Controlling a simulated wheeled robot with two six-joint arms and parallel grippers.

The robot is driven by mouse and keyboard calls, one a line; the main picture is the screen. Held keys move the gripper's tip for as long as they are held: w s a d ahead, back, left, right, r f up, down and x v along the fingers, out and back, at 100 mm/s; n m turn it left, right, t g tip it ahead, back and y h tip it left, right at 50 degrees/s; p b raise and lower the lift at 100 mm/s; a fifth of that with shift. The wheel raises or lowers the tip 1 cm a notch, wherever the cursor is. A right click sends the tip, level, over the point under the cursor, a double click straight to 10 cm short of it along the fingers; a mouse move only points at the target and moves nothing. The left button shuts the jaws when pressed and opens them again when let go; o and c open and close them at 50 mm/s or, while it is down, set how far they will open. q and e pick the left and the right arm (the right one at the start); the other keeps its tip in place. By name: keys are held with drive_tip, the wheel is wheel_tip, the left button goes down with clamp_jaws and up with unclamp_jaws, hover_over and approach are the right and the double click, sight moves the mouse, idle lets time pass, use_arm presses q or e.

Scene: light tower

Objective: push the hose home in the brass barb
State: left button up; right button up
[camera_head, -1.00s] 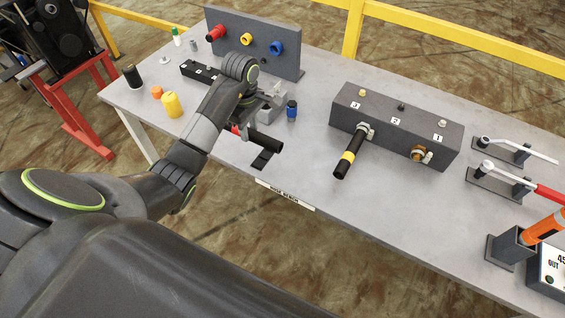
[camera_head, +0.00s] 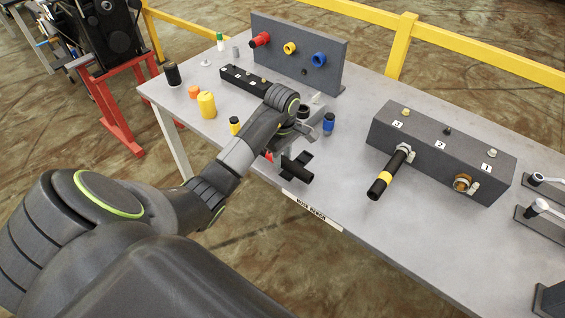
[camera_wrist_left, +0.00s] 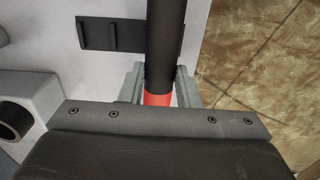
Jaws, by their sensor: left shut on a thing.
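My left gripper (camera_head: 286,142) is shut on a black hose (camera_head: 297,170) with a red band, near the bench's front edge. In the left wrist view the gripper (camera_wrist_left: 158,88) has a finger on each side of the hose (camera_wrist_left: 165,40), at its red band (camera_wrist_left: 157,99). The brass barb (camera_head: 462,184) is on the front of the dark block (camera_head: 425,152), under label 1, with a pale metal clamp beside it. It is well to the right of the held hose and apart from it. My right gripper is out of view.
A black hose with a yellow band (camera_head: 385,178) sticks out from the block under label 3. A dark panel with red, yellow and blue fittings (camera_head: 330,78) stands behind my arm. Levers (camera_head: 540,208) are at the right. The bench between held hose and block is clear.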

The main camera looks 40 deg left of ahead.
use_arm(q)
drive_tip(key=shift+f, duration=0.6)
drive_tip(key=shift+f, duration=0.2)
drive_tip(key=o, duration=1)
